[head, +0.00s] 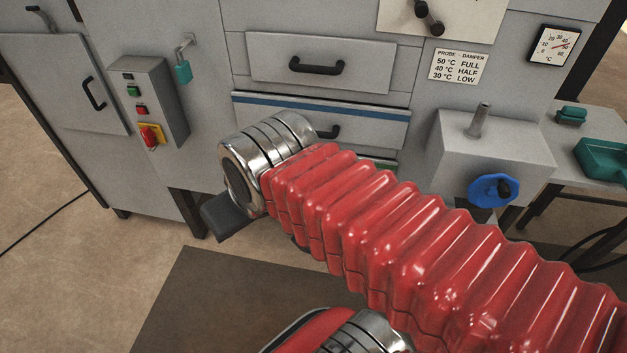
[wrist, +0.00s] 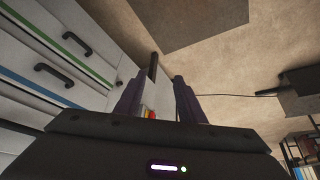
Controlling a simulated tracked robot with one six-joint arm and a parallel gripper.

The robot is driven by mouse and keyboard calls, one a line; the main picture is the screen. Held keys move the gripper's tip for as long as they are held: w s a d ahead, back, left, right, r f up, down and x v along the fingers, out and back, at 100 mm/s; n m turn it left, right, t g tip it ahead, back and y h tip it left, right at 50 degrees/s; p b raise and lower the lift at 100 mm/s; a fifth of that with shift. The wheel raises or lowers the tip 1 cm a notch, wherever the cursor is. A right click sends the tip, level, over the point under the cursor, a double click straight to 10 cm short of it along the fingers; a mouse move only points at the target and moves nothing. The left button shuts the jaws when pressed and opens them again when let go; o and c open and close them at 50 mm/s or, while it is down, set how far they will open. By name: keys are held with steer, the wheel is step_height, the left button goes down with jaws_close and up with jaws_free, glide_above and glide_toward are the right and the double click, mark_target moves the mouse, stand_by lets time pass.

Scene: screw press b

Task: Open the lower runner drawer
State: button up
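The lower runner drawer appears to be the grey one with a green stripe. In the wrist view its front and green stripe (wrist: 67,51) are at the upper left, with a black bar handle (wrist: 77,42). In the head view my arm hides nearly all of it; only a bit of green stripe (head: 386,164) shows. The drawer looks shut. My gripper (wrist: 160,77) is open and empty, its two dark fingers apart, to the right of the handle in the wrist view and not touching it. In the head view the fingers are not clear.
Above it is a blue-striped drawer (head: 325,107), then a plain drawer (head: 318,61). A switch box (head: 150,103) and padlock (head: 183,72) are to the left. A blue handwheel (head: 487,190) is to the right. Brown floor and a dark mat (head: 205,300) lie in front.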

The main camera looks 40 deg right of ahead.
steer(key=w+d+f+n+t+h, duration=0.2)
steer(key=w+d+f+n, duration=0.1)
steer(key=w+d+f, duration=0.7)
steer(key=w+d+f+n+t+h, duration=0.1)
steer(key=w+d+f+n+t, duration=0.15)
steer(key=w+d+f, duration=0.7)
steer(key=w+d+f+n+t+h, duration=0.2)
steer(key=d+f+n, duration=0.2)
steer(key=d+f, duration=0.3)
steer(key=s+d+f+n+t+h, duration=0.1)
steer(key=s+d+f+t+h, duration=0.1)
steer(key=s+f, duration=0.6)
steer(key=shift+s+d+n+h, duration=0.35)
steer(key=shift+s+d+h, duration=0.1)
steer(key=shift+d, duration=0.45)
steer(key=x, duration=1.3)
steer(key=shift+w+d+f, duration=0.15)
steer(key=shift+w+f, duration=0.05)
steer(key=shift+w, duration=0.15)
steer(key=shift+c, duration=0.2)
